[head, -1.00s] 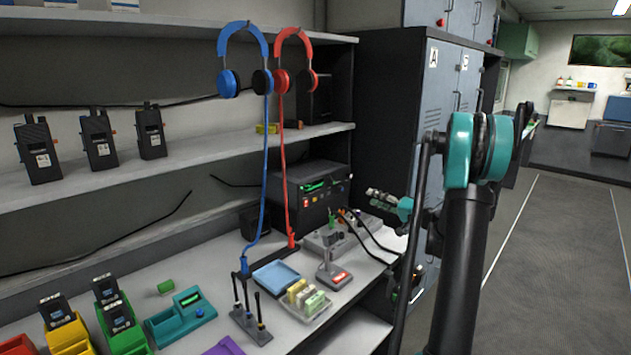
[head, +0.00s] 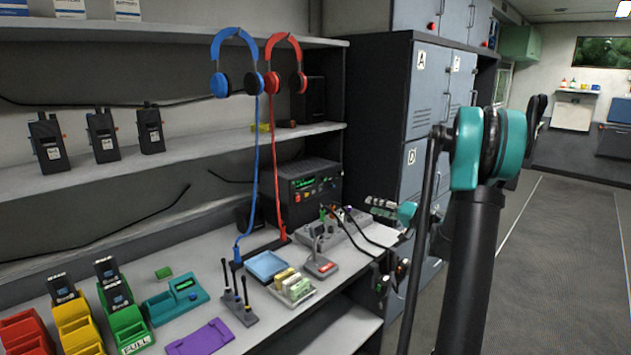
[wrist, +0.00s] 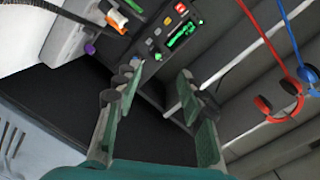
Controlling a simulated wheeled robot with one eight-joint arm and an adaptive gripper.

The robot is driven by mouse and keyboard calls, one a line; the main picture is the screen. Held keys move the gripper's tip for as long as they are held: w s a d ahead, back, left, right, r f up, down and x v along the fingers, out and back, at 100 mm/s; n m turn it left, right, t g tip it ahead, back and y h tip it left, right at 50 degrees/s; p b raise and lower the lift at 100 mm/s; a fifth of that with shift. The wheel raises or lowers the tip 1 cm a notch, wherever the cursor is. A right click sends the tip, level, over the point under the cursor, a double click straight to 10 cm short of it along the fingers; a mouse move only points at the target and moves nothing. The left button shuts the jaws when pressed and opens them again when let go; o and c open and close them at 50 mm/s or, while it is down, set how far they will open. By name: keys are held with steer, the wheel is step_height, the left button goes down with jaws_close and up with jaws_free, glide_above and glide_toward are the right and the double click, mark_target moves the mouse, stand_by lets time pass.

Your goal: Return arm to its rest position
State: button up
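My arm stands at the right of the head view, with a teal joint on a black link. My gripper (head: 382,205) shows small, in front of the lockers and to the right of the radio unit, pointing left. In the wrist view my gripper (wrist: 158,85) has its two grey-green fingers spread wide apart, with nothing between them. The radio unit (head: 307,194) lies beyond the fingers and shows tilted at the top of the wrist view (wrist: 165,30).
Blue headphones (head: 220,85) and red headphones (head: 299,82) hang from the upper shelf, their cords running down to the bench. A blue tray (head: 268,265), microphone (head: 320,265) and coloured chargers fill the bench. Grey lockers (head: 425,110) stand behind my arm. The aisle floor (head: 560,260) is clear.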

steer(key=s+a+f+n+g+h, duration=0.1)
steer(key=s+a+f+g+h, duration=0.25)
steer(key=s, duration=0.55)
steer(key=s+a+f+n+g+h, duration=0.1)
steer(key=s+a+f+g, duration=0.1)
steer(key=s+a+f, duration=0.5)
steer(key=s+d+f+h, duration=0.2)
steer(key=s, duration=0.5)
steer(key=s+d+f+g+h, duration=0.1)
steer(key=s+d+f+h, duration=0.1)
steer(key=s, duration=0.6)
steer(key=s+d+f+g+h, duration=0.1)
steer(key=s+d+h, duration=0.3)
steer(key=s, duration=0.4)
steer(key=shift+d+f, duration=0.2)
steer(key=shift+f, duration=0.2)
